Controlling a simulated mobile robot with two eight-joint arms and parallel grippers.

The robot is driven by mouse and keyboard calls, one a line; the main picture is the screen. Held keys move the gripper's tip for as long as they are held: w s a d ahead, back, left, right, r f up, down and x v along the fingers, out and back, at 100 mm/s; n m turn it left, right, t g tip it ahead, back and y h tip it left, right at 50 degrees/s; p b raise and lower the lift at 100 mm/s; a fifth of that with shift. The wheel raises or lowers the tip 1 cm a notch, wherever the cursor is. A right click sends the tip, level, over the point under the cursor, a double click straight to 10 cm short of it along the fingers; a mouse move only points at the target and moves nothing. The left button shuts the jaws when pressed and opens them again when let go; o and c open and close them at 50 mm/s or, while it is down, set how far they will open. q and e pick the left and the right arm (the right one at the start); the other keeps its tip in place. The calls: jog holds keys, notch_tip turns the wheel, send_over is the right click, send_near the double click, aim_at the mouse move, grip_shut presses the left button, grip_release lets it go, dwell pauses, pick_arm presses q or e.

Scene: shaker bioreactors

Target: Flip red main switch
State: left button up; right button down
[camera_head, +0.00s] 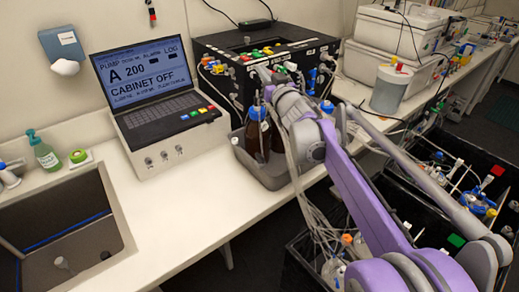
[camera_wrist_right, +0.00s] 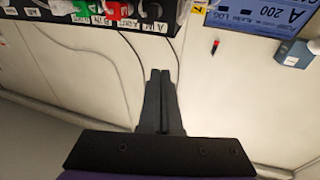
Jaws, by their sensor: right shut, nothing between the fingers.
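A black control box (camera_head: 225,78) with red, green, yellow and blue parts on it stands at the back of the bench. In the right wrist view, the box's edge (camera_wrist_right: 160,27) shows at the top left with a red part (camera_wrist_right: 120,9) beside a green one. I cannot tell for certain which red part is the main switch. My right gripper (camera_wrist_right: 160,73) is shut and empty, with its fingertips short of the box edge in that view. In the head view my right arm reaches to the box front and hides part of it. My left gripper is not in view.
A laptop-like panel (camera_head: 158,104) reads "CABINET OFF". Brown bottles (camera_head: 253,138) stand in a grey tray (camera_head: 278,181) below my right arm. A sink (camera_head: 65,225) lies at left. Black crates with tubing (camera_head: 455,160) stand at right. A cable (camera_wrist_right: 62,110) runs along the pale surface.

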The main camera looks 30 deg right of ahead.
jog(key=s+a+f+g, duration=0.3)
jog(key=s+a+f, duration=0.2)
jog(key=s+f, duration=0.2)
jog(key=s+a+f+m+g+h, duration=0.1)
jog(key=s+a+f+g, duration=0.3)
jog(key=s+f, duration=0.3)
jog(key=shift+a+f+m+p, duration=0.3)
jog(key=shift+a+f+p, duration=0.1)
jog(key=shift+a, duration=0.1)
jog(key=shift+w, duration=0.1)
jog(key=s+a+f+n+g+y, duration=0.2)
jog(key=s+a+f+g, duration=0.1)
jog(key=s+a+f, duration=0.4)
jog(key=s+a+f+n+g+y, duration=0.2)
jog(key=s+a+f+g, duration=0.1)
jog(key=s+a+f, duration=0.4)
jog(key=s+f+p, duration=0.1)
jog(key=s+f, duration=0.2)
jog(key=s, duration=0.3)
jog(key=shift+s+f+g, duration=0.25)
jog(key=shift+s+g, duration=0.15)
